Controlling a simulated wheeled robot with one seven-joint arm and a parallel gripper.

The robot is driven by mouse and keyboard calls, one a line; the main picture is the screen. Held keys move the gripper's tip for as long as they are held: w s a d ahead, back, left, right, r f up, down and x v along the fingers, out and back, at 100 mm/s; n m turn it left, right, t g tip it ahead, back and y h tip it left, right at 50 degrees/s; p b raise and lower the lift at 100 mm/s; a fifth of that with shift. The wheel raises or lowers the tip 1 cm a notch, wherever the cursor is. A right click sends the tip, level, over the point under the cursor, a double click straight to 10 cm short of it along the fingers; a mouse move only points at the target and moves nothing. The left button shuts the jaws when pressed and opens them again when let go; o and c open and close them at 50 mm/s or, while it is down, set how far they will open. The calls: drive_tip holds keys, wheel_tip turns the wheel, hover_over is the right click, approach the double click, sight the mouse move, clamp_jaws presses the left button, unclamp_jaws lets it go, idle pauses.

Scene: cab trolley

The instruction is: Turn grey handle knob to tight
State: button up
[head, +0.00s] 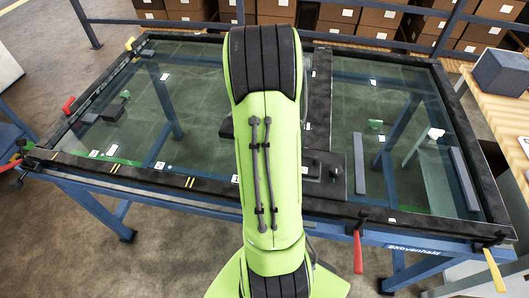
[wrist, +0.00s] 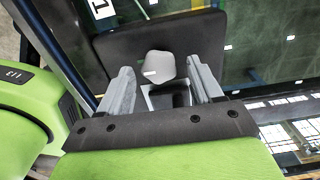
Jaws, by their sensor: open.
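The grey handle knob (wrist: 160,66) shows in the wrist view as a light grey, faceted knob with a small pale mark on it. It stands in front of a dark block-like plate (wrist: 118,48). My gripper (wrist: 160,72) is open, with one grey finger on each side of the knob. Small gaps seem to show between the fingers and the knob; I cannot tell whether either finger touches it. In the head view my green arm covers the gripper and the knob.
A glass panel in a black frame (head: 120,165) lies on a blue trolley (head: 215,201). Red clamp handle (head: 358,252) and yellow clamp handle (head: 495,270) stick out at the front edge. A wooden bench with a blue-grey box (head: 503,72) stands at the right. Cardboard boxes fill the back.

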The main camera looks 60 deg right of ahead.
wheel_tip(320, 180, up, 16)
drive_tip(key=p, duration=0.5)
drive_tip(key=shift+f, duration=0.15)
drive_tip(key=w+a+r+n+t+p, duration=0.1)
drive_tip(key=a+r+n, duration=0.4)
drive_tip(key=a+n, duration=0.35)
drive_tip(key=w+a+r+n+t+p, duration=0.15)
drive_tip(key=a+r+n, duration=0.25)
drive_tip(key=a+n, duration=0.45)
drive_tip(key=s+a+r+n+t, duration=0.1)
drive_tip(key=s+a+n+t, duration=0.2)
drive_tip(key=s+a+n, duration=0.4)
drive_tip(key=a+n, duration=0.3)
drive_tip(key=n, duration=0.4)
drive_tip(key=shift+a+r+n+p, duration=0.15)
drive_tip(key=shift+r+n+p, duration=0.15)
drive_tip(key=shift+r, duration=0.1)
